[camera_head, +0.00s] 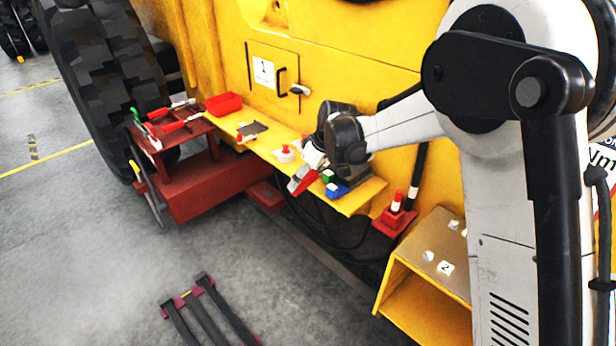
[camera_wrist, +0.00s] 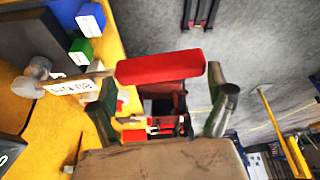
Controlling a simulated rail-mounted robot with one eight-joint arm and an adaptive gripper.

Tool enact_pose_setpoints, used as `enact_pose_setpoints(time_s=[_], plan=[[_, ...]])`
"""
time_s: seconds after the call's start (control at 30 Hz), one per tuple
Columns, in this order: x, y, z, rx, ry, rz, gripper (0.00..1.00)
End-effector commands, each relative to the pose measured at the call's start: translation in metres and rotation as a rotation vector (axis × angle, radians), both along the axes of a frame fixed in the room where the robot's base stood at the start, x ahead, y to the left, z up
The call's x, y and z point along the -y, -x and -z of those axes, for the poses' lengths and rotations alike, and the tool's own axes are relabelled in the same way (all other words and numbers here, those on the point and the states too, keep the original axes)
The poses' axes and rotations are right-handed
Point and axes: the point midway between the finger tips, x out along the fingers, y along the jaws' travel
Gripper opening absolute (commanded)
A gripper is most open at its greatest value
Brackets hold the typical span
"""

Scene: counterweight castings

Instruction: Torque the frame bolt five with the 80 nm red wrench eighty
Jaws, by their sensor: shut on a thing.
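My gripper (camera_head: 313,160) is shut on a red-handled wrench (camera_head: 302,180) over the front edge of the yellow ledge (camera_head: 355,201). In the wrist view, my gripper (camera_wrist: 162,98) has its fingers at both sides of the red handle of the wrench (camera_wrist: 158,68). The wrench's grey head points left, over the ledge. A white label on its shaft appears upside down and seems to read 80 Nm. The head is near a dark block (camera_wrist: 35,38); I cannot tell whether they touch. I cannot make out bolt five.
Green (camera_wrist: 80,50) and blue (camera_wrist: 89,22) blocks sit beside the dark block. A red tray (camera_head: 224,103) stands further left on the ledge. A red table (camera_head: 148,138) holds several tools. A yellow box marked 2 (camera_head: 425,297) is at lower right.

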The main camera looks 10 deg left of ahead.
Motion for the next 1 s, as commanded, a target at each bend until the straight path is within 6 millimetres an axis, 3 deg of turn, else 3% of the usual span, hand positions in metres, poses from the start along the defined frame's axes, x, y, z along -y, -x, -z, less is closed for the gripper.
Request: enact_pose_setpoints(time_s=[1.0], plan=[[-0.014,-0.007,0.0,0.0,0.001,0.074,0.31]])
